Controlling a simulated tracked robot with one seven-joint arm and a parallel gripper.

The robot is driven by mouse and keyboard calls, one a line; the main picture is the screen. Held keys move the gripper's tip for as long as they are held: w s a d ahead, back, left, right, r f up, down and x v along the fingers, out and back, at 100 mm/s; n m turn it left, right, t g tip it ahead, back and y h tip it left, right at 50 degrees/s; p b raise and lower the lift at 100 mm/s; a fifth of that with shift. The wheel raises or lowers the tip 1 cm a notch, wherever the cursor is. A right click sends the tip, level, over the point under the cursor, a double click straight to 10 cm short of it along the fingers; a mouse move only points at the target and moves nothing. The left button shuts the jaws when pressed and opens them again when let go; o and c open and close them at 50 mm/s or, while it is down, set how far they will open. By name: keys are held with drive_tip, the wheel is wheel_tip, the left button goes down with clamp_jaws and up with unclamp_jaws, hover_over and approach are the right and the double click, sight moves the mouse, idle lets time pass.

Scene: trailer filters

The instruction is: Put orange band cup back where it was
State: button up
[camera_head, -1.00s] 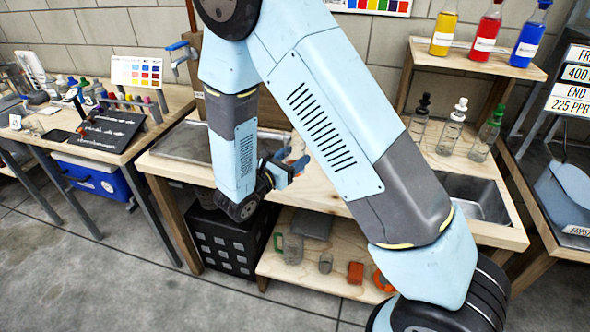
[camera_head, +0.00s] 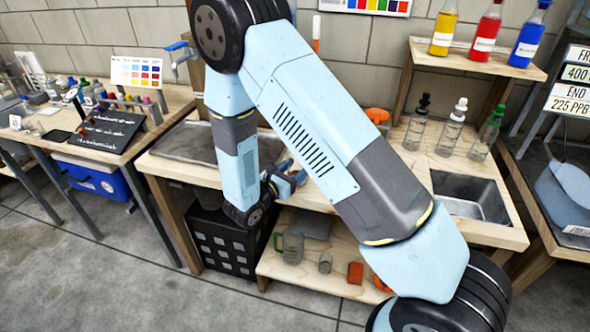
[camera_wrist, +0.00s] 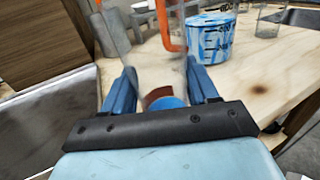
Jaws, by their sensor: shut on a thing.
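My gripper (camera_wrist: 160,88) shows in the wrist view with its two blue fingers apart, closed on a clear, cup-like thing, which I take to be the orange band cup (camera_wrist: 152,76). Its outline is faint, and a dull red-brown patch and a blue patch show at its near end. I cannot make out a full orange band. In the head view my gripper (camera_head: 290,178) is above the front edge of the middle workbench (camera_head: 158,165), left of my large arm link. The cup cannot be made out there.
A blue-and-white tub (camera_wrist: 211,38) and an orange handle-like frame (camera_wrist: 171,24) stand ahead in the wrist view. Several bottles and a sink (camera_head: 470,197) are at the right. Below, a shelf (camera_head: 300,275) holds a green-handled jug (camera_head: 291,246), a small glass (camera_head: 325,263) and an orange block (camera_head: 355,272).

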drive_tip(key=o, duration=1.3)
drive_tip(key=shift+f, duration=0.1)
drive_tip(key=shift+s+a, duration=0.1)
drive_tip(key=shift+a, duration=0.05)
drive_tip(key=v, duration=1.1)
drive_tip(key=shift+s+a, duration=0.25)
